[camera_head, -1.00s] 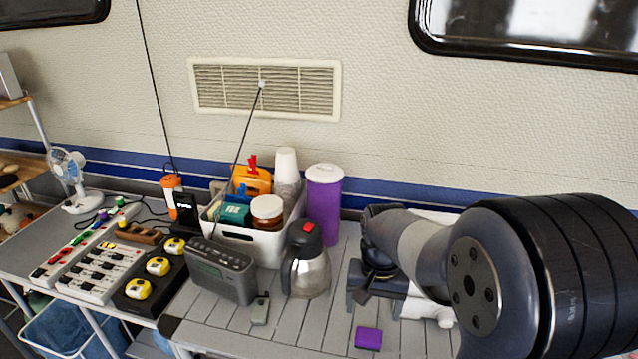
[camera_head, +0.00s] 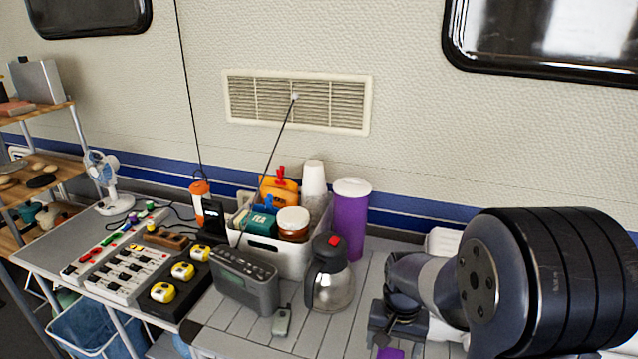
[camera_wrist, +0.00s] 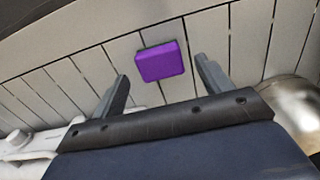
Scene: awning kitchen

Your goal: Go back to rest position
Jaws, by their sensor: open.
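My gripper (camera_wrist: 160,90) is open in the wrist view, with its two grey fingers apart and nothing between them. A purple block (camera_wrist: 161,62) lies on the slatted grey table (camera_wrist: 100,60) beyond the fingertips, apart from them. In the head view the purple block (camera_head: 390,353) shows only at the bottom edge, just below my gripper (camera_head: 380,340). My arm comes in from the right and hides part of the table behind it.
A glass jug (camera_head: 330,285), a grey radio (camera_head: 245,280), a purple tumbler (camera_head: 350,220) and a filled white bin (camera_head: 290,258) stand left of my gripper. A white object (camera_head: 443,242) is partly hidden behind my arm. A shelf (camera_head: 50,165) stands far left.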

